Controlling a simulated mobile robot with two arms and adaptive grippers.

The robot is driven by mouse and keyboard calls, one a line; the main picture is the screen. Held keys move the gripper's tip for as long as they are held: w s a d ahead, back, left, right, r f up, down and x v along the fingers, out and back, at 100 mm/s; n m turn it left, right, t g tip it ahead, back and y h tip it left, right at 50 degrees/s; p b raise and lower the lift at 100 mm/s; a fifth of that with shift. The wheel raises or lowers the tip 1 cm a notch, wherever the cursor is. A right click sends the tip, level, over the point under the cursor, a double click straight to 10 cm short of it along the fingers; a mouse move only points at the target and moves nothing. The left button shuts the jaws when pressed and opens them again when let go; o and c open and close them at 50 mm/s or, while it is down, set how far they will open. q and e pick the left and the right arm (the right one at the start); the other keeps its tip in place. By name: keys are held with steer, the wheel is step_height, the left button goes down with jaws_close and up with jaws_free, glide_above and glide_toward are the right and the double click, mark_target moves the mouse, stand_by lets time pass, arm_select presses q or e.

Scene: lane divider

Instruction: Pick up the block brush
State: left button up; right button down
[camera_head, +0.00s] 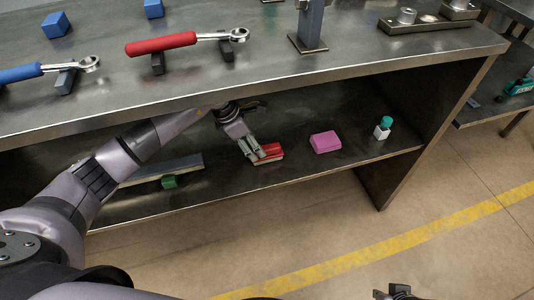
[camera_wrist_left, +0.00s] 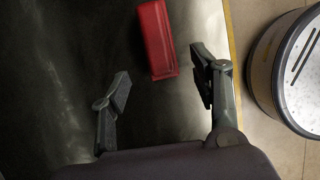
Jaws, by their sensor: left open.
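A red block (camera_head: 271,153), which I take for the block brush, lies on the lower shelf under the bench top. No bristles can be made out on it. My left gripper (camera_head: 257,151) reaches in under the bench top and is at this block. In the left wrist view the red block (camera_wrist_left: 156,38) lies ahead, with its near end between the tips of my open left gripper (camera_wrist_left: 162,76). The fingers look apart from its sides, the right one closer. Part of my right gripper (camera_head: 394,292) shows at the bottom edge; its fingers are not clear.
A pink block (camera_head: 325,142) and a white bottle with a teal cap (camera_head: 382,128) stand to the right on the lower shelf. The bench top's front edge (camera_head: 330,72) overhangs my left arm. A round bin (camera_wrist_left: 290,75) is on the floor.

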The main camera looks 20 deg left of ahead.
mark_target(266, 147)
arm_select(q)
steer(key=shift+w+d, duration=0.6)
steer(key=shift+d, duration=0.35)
steer(key=b+x, duration=0.1)
steer(key=x, duration=0.4)
steer(key=shift+w+d, duration=0.2)
arm_select(e)
steer(key=v, duration=0.3)
arm_select(q)
steer(key=c, duration=1.2)
arm_select(e)
steer(key=shift+f, duration=0.1)
